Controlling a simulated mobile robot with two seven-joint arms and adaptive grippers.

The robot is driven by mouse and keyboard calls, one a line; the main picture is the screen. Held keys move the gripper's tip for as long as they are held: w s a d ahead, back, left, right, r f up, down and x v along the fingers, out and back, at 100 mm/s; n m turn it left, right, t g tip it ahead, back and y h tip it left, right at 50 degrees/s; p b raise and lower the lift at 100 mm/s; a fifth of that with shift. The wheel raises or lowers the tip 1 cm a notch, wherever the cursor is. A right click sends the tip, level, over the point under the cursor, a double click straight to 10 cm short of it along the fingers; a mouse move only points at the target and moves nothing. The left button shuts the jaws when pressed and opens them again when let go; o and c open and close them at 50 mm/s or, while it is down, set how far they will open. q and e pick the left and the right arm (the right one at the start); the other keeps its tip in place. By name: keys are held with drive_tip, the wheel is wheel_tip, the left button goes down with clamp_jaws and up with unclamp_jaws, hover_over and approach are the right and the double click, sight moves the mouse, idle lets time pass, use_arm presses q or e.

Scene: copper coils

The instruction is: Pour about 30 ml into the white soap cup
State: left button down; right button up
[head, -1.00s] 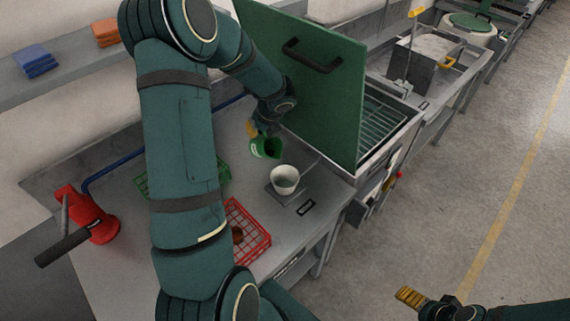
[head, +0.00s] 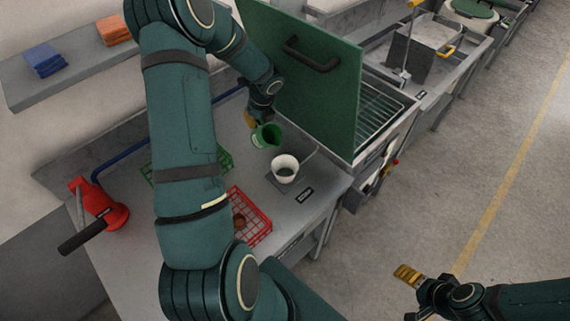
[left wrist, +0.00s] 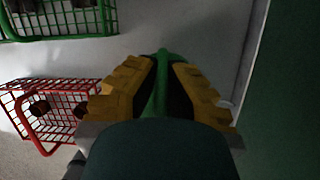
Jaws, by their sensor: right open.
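The white soap cup (head: 285,168) stands upright on a small grey plate on the worktop, with something dark inside. My left gripper (head: 252,119) is shut on a green jug (head: 267,135), just behind and left of the cup and apart from it. The jug looks tilted toward the cup; no stream shows. In the left wrist view the yellow fingers (left wrist: 160,92) close on the jug's green handle (left wrist: 161,80); the jug's body is mostly hidden. My right gripper (head: 409,276) is open and empty over the floor at lower right.
A red wire basket (head: 250,216) and a green wire basket (head: 226,160) stand left of the cup, partly behind my arm. A green lid (head: 318,85) stands upright behind the cup. A red tool (head: 98,205) with a black handle is at left.

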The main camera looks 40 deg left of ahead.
use_arm(q)
drive_tip(key=shift+a, duration=0.15)
idle(0.7)
drive_tip(key=a+f+h, duration=0.1)
drive_tip(key=f+h, duration=0.1)
drive_tip(key=f, duration=0.1)
drive_tip(key=shift+a, duration=0.35)
drive_tip(key=shift+a+f+h, duration=0.25)
drive_tip(key=shift+a+h, duration=0.1)
drive_tip(key=shift+h, duration=0.35)
drive_tip(key=f+h, duration=0.1)
drive_tip(key=f, duration=0.1)
drive_tip(key=f+h+b, duration=0.1)
drive_tip(key=f, duration=0.1)
drive_tip(key=a+f+g+h+b, duration=0.1)
drive_tip(key=f, duration=0.1)
drive_tip(key=shift+w+f+h, duration=0.2)
drive_tip(key=shift+w+h, duration=0.05)
drive_tip(key=shift+h, duration=0.05)
drive_tip(key=shift+w+f+h+b, duration=0.1)
drive_tip(key=shift+f+h+b, duration=0.4)
drive_tip(key=shift+b, duration=0.4)
drive_tip(key=shift+r, duration=0.1)
